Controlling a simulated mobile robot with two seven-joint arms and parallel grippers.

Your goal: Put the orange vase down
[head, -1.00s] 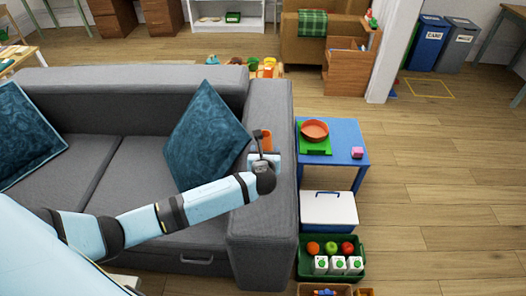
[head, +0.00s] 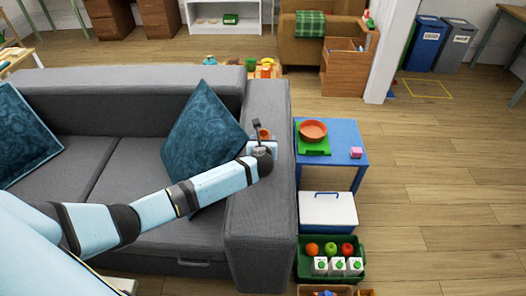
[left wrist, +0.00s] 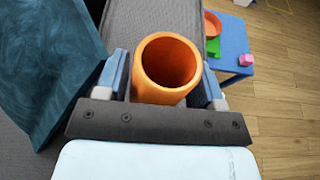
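The orange vase (left wrist: 153,84) is between the two fingers of my left gripper (left wrist: 165,80), with its round open mouth facing the left wrist camera. The fingers are closed against its sides. In the head view my left gripper (head: 261,142) is over the grey sofa's right armrest (head: 262,205), and only a small part of the vase (head: 265,133) shows behind it. The vase's base is hidden, so I cannot tell whether it touches anything below. My right gripper is in neither current view.
Right of the armrest stands a blue table (head: 344,136) with a terracotta bowl (head: 313,130) on a green board (head: 314,147) and a pink cube (head: 355,152). A white cooler box (head: 328,210) and a green crate (head: 304,262) stand in front. A teal cushion (head: 203,122) is left of my gripper.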

